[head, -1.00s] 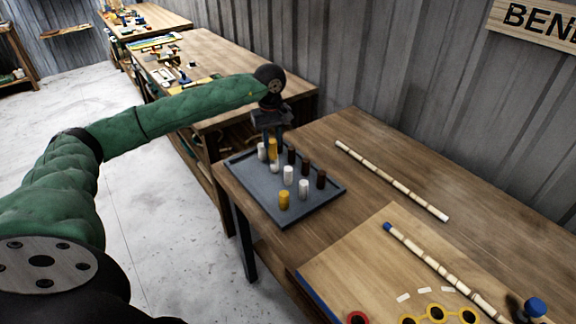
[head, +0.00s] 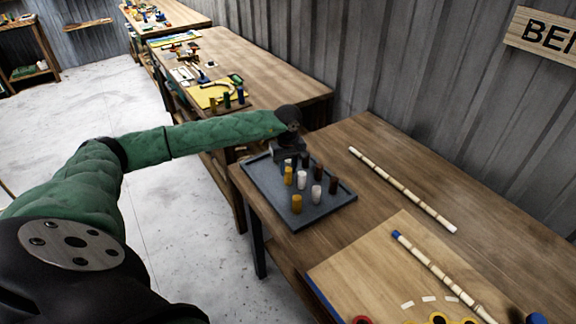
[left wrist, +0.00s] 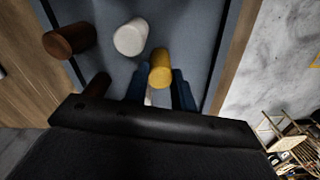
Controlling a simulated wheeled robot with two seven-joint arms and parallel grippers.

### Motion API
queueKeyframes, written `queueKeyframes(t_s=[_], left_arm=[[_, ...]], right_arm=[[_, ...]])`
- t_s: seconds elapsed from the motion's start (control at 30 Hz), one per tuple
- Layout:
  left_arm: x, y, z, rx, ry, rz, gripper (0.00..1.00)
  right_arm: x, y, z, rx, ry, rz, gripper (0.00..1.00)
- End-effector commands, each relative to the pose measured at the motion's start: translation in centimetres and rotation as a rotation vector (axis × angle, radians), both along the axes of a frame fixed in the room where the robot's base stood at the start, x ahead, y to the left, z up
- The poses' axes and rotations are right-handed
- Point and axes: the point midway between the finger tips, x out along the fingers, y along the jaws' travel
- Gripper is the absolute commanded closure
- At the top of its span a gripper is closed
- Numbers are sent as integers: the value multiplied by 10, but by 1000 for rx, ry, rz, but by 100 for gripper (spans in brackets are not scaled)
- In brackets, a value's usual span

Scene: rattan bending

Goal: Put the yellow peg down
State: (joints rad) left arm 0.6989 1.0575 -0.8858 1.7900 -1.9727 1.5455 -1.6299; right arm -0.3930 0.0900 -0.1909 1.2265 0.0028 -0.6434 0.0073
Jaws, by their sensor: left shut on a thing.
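My left gripper (head: 289,158) is low over the far left part of the grey tray (head: 329,217) and is shut on a yellow peg (head: 288,176). The held peg also shows between the dark fingers in the left wrist view (left wrist: 160,68). Whether its lower end touches the tray is unclear. A second yellow peg (head: 297,204) stands near the tray's front corner. White pegs (head: 316,194) and dark brown pegs (head: 333,186) stand in rows beside them, some partly hidden by my gripper. My right gripper is not in view.
The tray lies on a wooden table with a segmented rattan stick (head: 401,188) and a board (head: 345,265) bearing another stick (head: 436,268). A corrugated wall (head: 430,90) rises behind. Another bench (head: 235,60) with tools stands farther back.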

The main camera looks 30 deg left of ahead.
Motion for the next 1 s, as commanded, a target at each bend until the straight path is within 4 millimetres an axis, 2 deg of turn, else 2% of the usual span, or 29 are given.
queueKeyframes(t_s=[0.43,0.47,0.57,1.0], left_arm=[[0,0,-3,0,0,0,96],[0,0,-3,0,0,0,73],[0,0,-3,0,0,0,53],[0,0,0,0,0,0,53]], right_arm=[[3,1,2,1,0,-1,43],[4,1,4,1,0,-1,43],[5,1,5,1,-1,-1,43],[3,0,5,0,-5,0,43]])
